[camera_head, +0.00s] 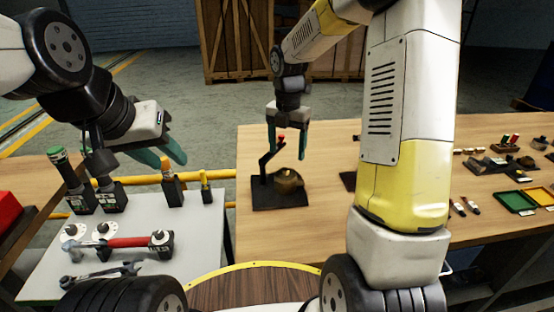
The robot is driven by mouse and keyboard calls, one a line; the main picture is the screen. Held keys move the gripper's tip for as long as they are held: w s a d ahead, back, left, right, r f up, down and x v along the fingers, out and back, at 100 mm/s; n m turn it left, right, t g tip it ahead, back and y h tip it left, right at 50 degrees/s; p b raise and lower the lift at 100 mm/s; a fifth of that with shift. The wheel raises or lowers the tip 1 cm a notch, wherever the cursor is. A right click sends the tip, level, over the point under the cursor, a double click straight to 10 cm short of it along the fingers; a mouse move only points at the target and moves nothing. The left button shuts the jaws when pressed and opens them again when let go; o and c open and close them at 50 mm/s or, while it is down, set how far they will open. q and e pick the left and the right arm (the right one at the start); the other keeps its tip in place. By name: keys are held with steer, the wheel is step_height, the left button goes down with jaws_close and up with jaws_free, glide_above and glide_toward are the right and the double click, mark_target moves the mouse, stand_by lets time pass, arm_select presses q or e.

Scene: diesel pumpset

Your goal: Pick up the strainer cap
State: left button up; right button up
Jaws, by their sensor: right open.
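A rounded brass-coloured piece (287,182), which looks like the strainer cap, sits on a black base plate (265,203) on the right wooden table. A bent black lever with a red knob (281,137) rises beside it from the same plate. My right gripper (288,152) is open above the plate, its fingers pointing down, one on each side of the red knob in the picture. It holds nothing that I can see, and contact with the knob is unclear. My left gripper (166,158) is at the left above the grey table, its teal fingers apart and empty.
The grey table (180,250) holds a red-handled tool (125,242), a wrench (100,275) and several upright holders with coloured tops. Green (515,202) and yellow trays and small parts lie on the right table. My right forearm covers part of that table.

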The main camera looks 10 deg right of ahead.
mark_target(286, 169)
steer(key=f, duration=0.7)
steer(key=shift+w+f, duration=0.3)
steer(key=shift+f, duration=0.05)
steer(key=c, duration=1.5)
steer(key=shift+r, duration=0.1)
steer(key=shift+c, duration=0.2)
